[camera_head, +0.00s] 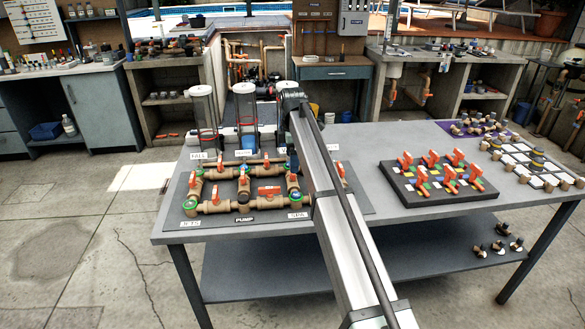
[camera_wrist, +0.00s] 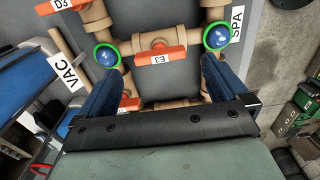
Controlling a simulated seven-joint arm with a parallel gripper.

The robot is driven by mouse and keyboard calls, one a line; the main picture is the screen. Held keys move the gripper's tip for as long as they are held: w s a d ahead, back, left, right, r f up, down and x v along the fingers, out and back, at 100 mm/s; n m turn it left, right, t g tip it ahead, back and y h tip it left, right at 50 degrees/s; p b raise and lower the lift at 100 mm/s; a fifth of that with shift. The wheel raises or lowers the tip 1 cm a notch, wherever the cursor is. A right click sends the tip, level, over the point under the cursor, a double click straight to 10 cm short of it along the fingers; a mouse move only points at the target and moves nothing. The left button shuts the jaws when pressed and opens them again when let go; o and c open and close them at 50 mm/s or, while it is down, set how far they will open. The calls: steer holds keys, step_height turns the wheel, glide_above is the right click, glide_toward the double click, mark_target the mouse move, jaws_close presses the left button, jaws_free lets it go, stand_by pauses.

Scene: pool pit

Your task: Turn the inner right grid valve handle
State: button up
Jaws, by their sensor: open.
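The pipe grid of tan pipes with red handles lies on a dark board (camera_head: 225,214) on the table; my arm covers part of its right side. In the wrist view, my gripper (camera_wrist: 163,66) is open, its two blue fingers apart. A red handle marked E3 (camera_wrist: 160,58) lies between the fingertips, crosswise on a pipe between two green-ringed ends (camera_wrist: 217,37). I cannot tell whether the fingers touch it. Another red handle (camera_wrist: 130,103) shows partly behind the left finger. Which one is the inner right handle is unclear. In the head view, a red handle (camera_head: 269,191) shows left of my arm.
Clear cylinders (camera_head: 202,108) stand behind the grid. A dark tray of red-handled valves (camera_head: 440,180) and a white rack of fittings (camera_head: 535,165) sit on the right of the table (camera_head: 385,216). VAC (camera_wrist: 66,73) and SPA (camera_wrist: 237,23) labels flank the gripper.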

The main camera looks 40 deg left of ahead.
steer(key=shift+f, duration=2.1)
steer(key=shift+c, duration=0.2)
steer(key=c, duration=1)
